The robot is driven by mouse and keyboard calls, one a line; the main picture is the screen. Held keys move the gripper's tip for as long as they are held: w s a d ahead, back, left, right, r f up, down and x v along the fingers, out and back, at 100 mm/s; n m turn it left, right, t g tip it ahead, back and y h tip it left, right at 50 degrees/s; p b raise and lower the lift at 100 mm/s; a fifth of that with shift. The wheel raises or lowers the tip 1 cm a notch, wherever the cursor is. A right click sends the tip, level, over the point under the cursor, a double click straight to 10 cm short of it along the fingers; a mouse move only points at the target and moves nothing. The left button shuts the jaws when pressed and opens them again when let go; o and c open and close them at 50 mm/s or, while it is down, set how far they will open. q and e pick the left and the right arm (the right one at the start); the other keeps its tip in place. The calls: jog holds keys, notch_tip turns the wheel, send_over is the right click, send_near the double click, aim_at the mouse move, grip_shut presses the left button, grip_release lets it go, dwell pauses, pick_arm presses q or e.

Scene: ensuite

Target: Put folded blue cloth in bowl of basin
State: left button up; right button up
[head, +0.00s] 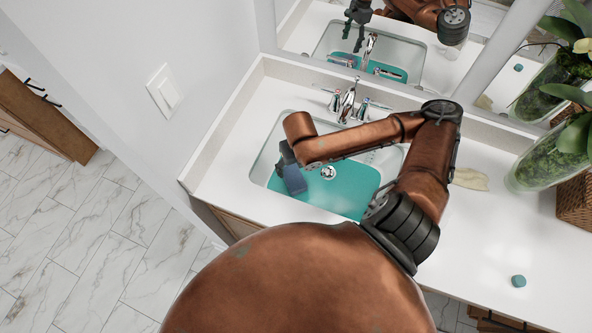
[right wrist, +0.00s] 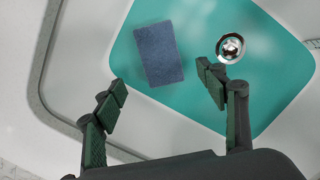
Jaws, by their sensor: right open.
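The folded blue cloth (head: 294,180) is a dark blue rectangle inside the bowl of the white basin (head: 262,166). In the right wrist view the cloth (right wrist: 158,54) appears flat against the teal bottom (right wrist: 190,100), left of the round drain (right wrist: 231,47). My right gripper (head: 284,160) is over the left part of the bowl, just above the cloth. In the right wrist view its two fingers (right wrist: 164,82) are spread wide with nothing between them, and the cloth shows beyond their tips. My left gripper is not in view.
A chrome faucet (head: 347,103) stands behind the bowl, below a mirror (head: 415,50) reflecting my arm. On the counter (head: 470,235) are a pale yellow item (head: 471,179), a small teal object (head: 518,281) and a planted glass vase (head: 545,165). The front right counter is mostly clear.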

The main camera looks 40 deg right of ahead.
jog(key=shift+s+r+p, duration=0.15)
jog(key=shift+r+p, duration=0.15)
jog(key=shift+r, duration=0.85)
jog(key=shift+o, duration=0.4)
